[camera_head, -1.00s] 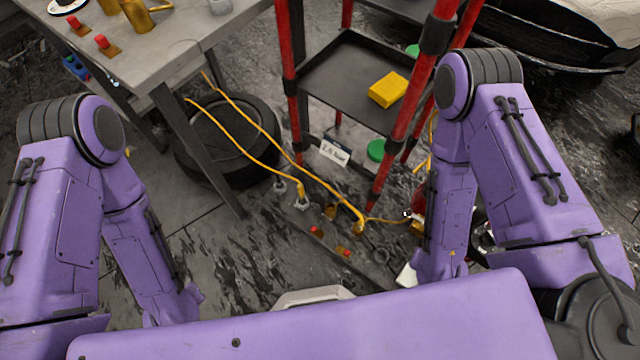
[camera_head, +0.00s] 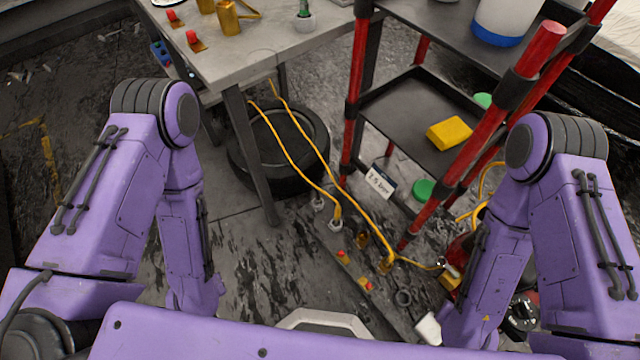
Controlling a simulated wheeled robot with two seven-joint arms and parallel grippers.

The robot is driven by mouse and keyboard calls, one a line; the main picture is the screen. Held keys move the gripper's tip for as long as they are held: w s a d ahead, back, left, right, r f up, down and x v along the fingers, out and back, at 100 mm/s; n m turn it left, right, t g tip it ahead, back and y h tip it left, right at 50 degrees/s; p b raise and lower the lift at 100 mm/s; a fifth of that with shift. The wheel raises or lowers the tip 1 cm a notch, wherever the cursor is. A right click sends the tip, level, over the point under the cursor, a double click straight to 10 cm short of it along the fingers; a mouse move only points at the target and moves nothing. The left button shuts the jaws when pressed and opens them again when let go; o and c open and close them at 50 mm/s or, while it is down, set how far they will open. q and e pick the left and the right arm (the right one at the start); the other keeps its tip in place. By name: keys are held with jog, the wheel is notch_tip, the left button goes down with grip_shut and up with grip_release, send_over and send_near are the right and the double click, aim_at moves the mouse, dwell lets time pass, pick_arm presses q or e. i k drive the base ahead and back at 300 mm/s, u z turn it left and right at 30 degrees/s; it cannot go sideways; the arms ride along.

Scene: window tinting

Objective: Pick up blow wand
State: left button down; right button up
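I cannot make out a blow wand for certain. Two yellow-orange hoses (camera_head: 300,165) run from beside the workbench down to the floor. One ends at a pale fitting (camera_head: 335,223), and the other reaches a brass-coloured fitting (camera_head: 387,263). A thin yellow line continues right from there to a brass part (camera_head: 450,279) beside a red machine, partly hidden by my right arm. Both my arms hang down on either side of the view. Their lower ends go behind my body, and neither gripper's fingers show.
A grey workbench (camera_head: 265,48) with brass-coloured items stands at upper left, above a black tire (camera_head: 250,155). A red-posted cart (camera_head: 400,105) holds a yellow block (camera_head: 449,133) on its lower shelf. Several small parts lie on the floor. Open floor lies at left.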

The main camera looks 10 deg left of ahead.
aim_at(337, 214)
jog(key=u, duration=0.05)
jog(key=k, duration=0.5)
jog(key=u, duration=1.65)
jog(key=i, duration=1.2)
jog(key=z, duration=2.05)
